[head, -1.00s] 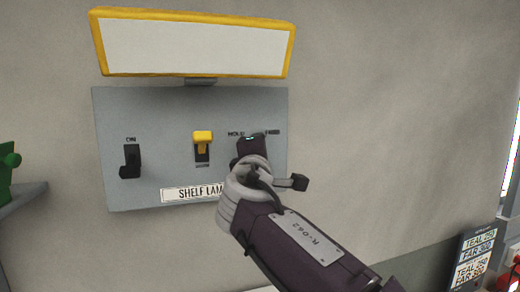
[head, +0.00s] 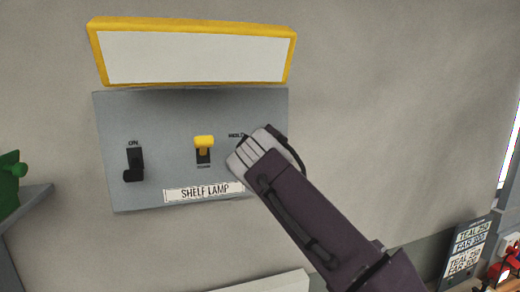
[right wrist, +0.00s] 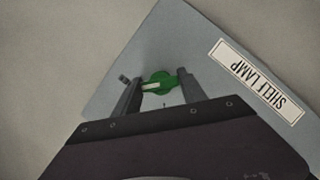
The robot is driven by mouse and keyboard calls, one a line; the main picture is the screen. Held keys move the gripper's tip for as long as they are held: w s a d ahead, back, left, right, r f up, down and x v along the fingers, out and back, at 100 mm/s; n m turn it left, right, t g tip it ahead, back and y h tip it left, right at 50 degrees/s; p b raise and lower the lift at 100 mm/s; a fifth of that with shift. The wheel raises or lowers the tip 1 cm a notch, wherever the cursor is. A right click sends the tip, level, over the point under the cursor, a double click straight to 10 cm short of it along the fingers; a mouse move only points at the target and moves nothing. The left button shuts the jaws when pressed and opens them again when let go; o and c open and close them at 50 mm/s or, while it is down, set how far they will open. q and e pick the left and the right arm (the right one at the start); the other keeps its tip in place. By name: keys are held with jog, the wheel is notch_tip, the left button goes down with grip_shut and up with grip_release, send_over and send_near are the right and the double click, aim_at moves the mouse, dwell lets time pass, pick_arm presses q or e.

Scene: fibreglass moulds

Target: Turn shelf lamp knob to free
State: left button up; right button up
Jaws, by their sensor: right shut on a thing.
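The green knob (right wrist: 160,82) with a pale pointer mark sits on the grey SHELF LAMP panel (head: 245,108). In the right wrist view it lies between the two fingers of my right gripper (right wrist: 159,88), which is shut on it. The pale mark points to the left in that view. In the head view my right gripper (head: 258,150) covers the knob at the panel's right side. The word HOLD shows just left of the gripper; any marking to its right is hidden. My left gripper is not in view.
A black switch (head: 133,163) marked ON and a yellow-tipped toggle (head: 204,145) stand left of the knob. A yellow-framed lamp (head: 195,55) juts out above the panel. The wall right of the panel is clear.

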jog(key=shift+m+y, duration=0.3)
jog(key=shift+m, duration=0.2)
jog(key=o, duration=1.4)
jog(key=shift+c, duration=0.2)
jog(key=b+v, duration=0.2)
jog(key=v, duration=0.7)
jog(key=shift+r+b, duration=0.15)
jog(key=shift+b, duration=0.15)
